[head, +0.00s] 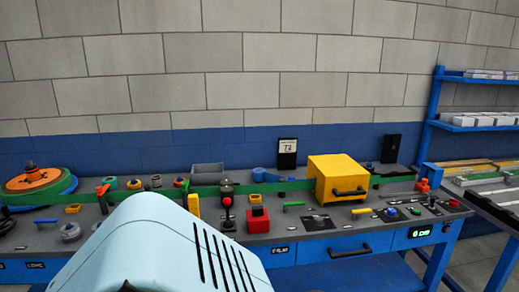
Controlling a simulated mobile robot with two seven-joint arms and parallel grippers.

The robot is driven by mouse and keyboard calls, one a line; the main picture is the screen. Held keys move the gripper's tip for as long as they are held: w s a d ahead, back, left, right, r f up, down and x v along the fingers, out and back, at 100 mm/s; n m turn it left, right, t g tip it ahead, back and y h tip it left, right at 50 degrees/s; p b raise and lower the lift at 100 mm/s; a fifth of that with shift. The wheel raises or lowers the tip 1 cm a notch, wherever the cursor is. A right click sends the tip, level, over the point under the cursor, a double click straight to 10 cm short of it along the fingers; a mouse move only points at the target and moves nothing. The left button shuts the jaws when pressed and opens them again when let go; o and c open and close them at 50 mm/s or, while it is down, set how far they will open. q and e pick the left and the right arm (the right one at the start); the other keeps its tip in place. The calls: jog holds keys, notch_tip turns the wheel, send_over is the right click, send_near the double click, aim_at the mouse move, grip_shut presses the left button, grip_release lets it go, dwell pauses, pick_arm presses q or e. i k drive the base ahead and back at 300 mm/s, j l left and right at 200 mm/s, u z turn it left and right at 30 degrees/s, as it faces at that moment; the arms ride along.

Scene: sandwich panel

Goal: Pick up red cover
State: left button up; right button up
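A yellow box (338,178) with a dark handle stands right of the red piece. An orange and green round stack (38,184) is at far left. A blue shelf rack (478,120) stands at right. A pale blue shape hides the lower left of the bench.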

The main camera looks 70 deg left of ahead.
aim_at(258, 219)
jog(key=u, duration=2.1)
jog(key=k+j+u, duration=0.15)
jog(key=j+u, duration=0.55)
jog(key=k+j+u, duration=0.1)
jog(key=j+u, duration=0.25)
jog(key=j, duration=0.15)
jog(key=z, duration=1.25)
